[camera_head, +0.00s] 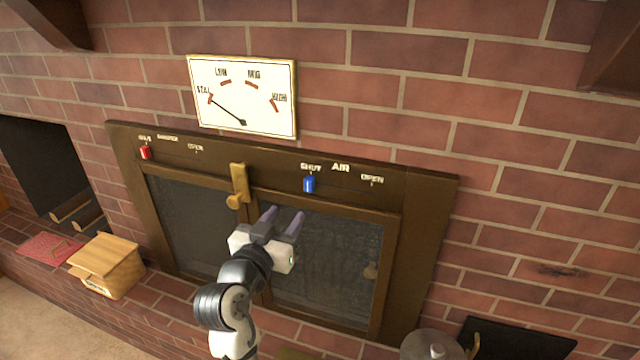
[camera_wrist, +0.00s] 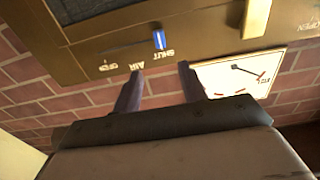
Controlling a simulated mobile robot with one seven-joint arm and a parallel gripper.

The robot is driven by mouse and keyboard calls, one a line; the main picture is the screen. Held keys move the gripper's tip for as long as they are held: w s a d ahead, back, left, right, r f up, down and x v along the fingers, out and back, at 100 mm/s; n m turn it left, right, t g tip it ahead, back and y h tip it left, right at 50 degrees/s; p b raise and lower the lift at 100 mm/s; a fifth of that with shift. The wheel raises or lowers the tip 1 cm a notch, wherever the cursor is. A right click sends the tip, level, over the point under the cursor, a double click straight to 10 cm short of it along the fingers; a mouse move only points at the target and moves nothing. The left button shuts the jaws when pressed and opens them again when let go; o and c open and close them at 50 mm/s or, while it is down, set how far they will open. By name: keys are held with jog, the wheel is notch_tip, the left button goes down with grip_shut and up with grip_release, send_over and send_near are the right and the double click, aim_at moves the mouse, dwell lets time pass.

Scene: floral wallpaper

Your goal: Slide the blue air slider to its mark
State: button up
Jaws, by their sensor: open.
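The blue air slider (camera_head: 309,184) sits at the SHUT end of its track on the brown stove frame, left of the AIR and OPEN labels. It also shows in the upside-down wrist view (camera_wrist: 158,39), above the gap between the fingertips. My gripper (camera_head: 284,218) is open and empty, below and a little left of the slider in the head view and apart from it. Both fingers also show in the wrist view (camera_wrist: 159,76). The OPEN label (camera_head: 372,180) is at the track's right end. I cannot make out a separate mark along the track.
A white gauge (camera_head: 243,96) above the frame has its needle pointing left, near its lowest mark. A red slider (camera_head: 145,152) sits at the frame's left. A brass latch (camera_head: 238,183) projects left of the blue slider. A metal kettle-like vessel (camera_head: 432,345) stands at lower right.

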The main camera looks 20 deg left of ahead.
aim_at(308, 184)
jog(key=w+p, duration=0.3)
jog(key=w, duration=0.9)
jog(key=shift+w+d, duration=0.2)
grip_shut()
